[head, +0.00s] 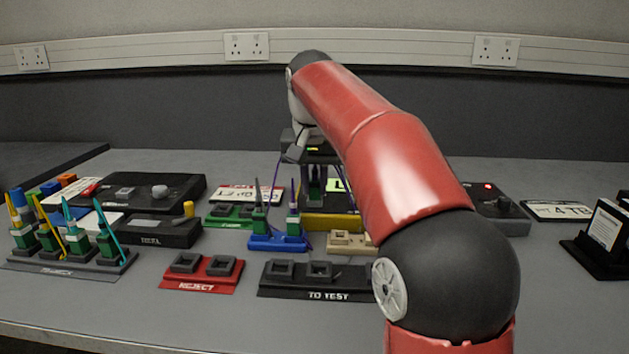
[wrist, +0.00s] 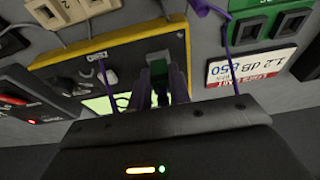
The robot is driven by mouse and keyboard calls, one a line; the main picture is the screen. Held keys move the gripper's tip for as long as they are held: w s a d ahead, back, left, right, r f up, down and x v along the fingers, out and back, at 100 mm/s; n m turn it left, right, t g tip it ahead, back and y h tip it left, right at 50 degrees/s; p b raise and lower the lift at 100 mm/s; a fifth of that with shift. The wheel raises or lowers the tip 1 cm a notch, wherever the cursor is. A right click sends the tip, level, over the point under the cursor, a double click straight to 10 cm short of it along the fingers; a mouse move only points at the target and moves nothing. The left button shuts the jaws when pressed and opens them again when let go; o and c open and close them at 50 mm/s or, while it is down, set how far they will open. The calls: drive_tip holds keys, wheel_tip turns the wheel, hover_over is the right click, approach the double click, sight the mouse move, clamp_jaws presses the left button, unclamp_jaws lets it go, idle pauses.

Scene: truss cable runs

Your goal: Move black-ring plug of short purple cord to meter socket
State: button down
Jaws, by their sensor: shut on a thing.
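My gripper (head: 316,185) is over the yellow-edged meter (head: 332,222) at the middle of the bench. Purple cord (wrist: 226,40) hangs at the upper right of the wrist view. The meter's light green screen (wrist: 98,104) is partly hidden by my gripper.
A blue holder (head: 277,243) with upright green plugs stands in front of the meter. A red REJECT block (head: 200,285), a black TO TEST block (head: 318,292) and a tan block (head: 350,243) are nearby. A rack of plugs (head: 70,262) stands at left.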

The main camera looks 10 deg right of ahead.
idle(0.7)
drive_tip(key=c, duration=1.2)
unclamp_jaws()
drive_tip(key=shift+r+p, duration=0.45)
drive_tip(key=shift+r, duration=2.05)
drive_tip(key=shift+r, duration=2)
